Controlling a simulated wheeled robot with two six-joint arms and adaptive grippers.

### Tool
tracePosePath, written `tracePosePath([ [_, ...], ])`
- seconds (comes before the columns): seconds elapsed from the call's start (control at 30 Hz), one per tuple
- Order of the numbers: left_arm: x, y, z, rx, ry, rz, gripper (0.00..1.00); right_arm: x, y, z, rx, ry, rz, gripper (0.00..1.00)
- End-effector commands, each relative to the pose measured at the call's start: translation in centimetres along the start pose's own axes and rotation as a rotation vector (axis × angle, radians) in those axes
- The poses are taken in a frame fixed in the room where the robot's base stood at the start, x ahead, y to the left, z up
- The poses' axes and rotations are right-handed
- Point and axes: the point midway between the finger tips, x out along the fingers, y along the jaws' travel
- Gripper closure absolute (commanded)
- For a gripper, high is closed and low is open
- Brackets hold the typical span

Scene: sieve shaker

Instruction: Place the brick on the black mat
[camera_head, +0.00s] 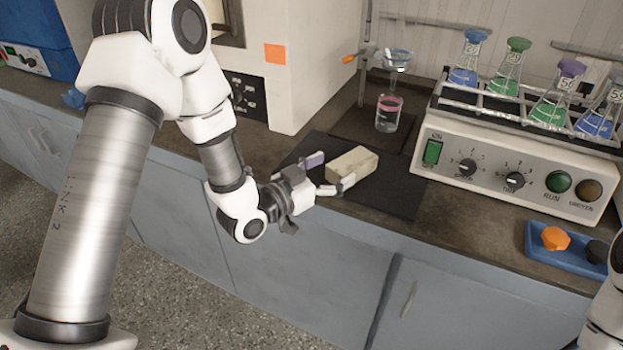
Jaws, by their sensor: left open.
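The pale brick (352,163) rests on the black mat (397,190), on the counter left of the shaker. My left gripper (330,175) is open at the left end of the brick. One finger is near its front corner and the other is near its back left side. I cannot tell whether either finger touches the brick. My left wrist hides part of the mat's left side. Part of my right arm (605,318) shows at the lower right edge, but its gripper is out of view.
The shaker (508,178) holding several flasks stands right of the mat. A stand with a funnel (397,59) and a beaker (388,113) is behind it. A blue tray (570,262) with an orange knob-like item (555,238) lies at the right. A white cabinet (300,60) stands back left.

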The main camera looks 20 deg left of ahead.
Motion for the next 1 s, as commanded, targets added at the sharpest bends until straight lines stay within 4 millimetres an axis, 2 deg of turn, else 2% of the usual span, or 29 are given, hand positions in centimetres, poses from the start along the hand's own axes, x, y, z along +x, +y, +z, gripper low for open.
tracePosePath([
  [0.1, -3.4, -0.2, 0.0, -0.011, 0.001, -0.006, 0.18, 0.0, 0.0, 0.0, 0.000, 0.000, 0.000, 1.00],
  [0.2, -5.8, -0.1, -0.1, -0.010, 0.003, -0.006, 0.18, -0.1, 0.0, 0.0, 0.000, 0.000, 0.000, 1.00],
  [0.3, -7.4, -0.2, -0.2, -0.007, 0.000, -0.005, 0.18, -0.6, 0.0, 0.0, 0.000, 0.000, 0.000, 1.00],
  [0.4, -8.3, -0.1, -0.1, -0.003, 0.000, -0.002, 0.18, -0.7, 0.0, 0.0, 0.000, 0.000, 0.000, 1.00],
  [0.57, -8.6, 0.0, 0.0, 0.000, 0.000, 0.000, 0.18, -0.7, 0.0, 0.0, 0.000, 0.000, 0.000, 1.00],
  [0.67, -8.6, 0.3, 1.8, -0.014, -0.062, 0.000, 0.18, -0.7, 0.0, 0.0, 0.000, 0.000, 0.000, 1.00],
  [0.77, -9.1, 1.2, 7.9, -0.064, -0.274, -0.005, 0.18, -0.7, 0.0, 0.0, 0.000, 0.000, 0.000, 1.00],
  [0.83, -10.8, 2.2, 14.2, -0.122, -0.503, -0.027, 0.18, -0.7, 0.0, 0.0, 0.000, 0.000, 0.000, 1.00],
  [0.87, -12.1, 2.8, 17.2, -0.151, -0.616, -0.041, 0.18, -0.7, 0.0, 0.0, 0.000, 0.000, 0.000, 1.00],
  [0.9, -14.2, 3.7, 21.0, -0.192, -0.770, -0.071, 0.18, -0.7, 0.0, 0.0, 0.000, 0.000, 0.000, 1.00],
  [0.97, -18.2, 5.1, 26.0, -0.249, -0.993, -0.125, 0.18, -0.7, 0.0, 0.0, 0.000, 0.000, 0.000, 1.00],
  [1.0, -20.9, 6.0, 28.5, -0.282, -1.125, -0.169, 0.18, -0.7, 0.0, 0.0, 0.000, 0.000, 0.000, 1.00],
])
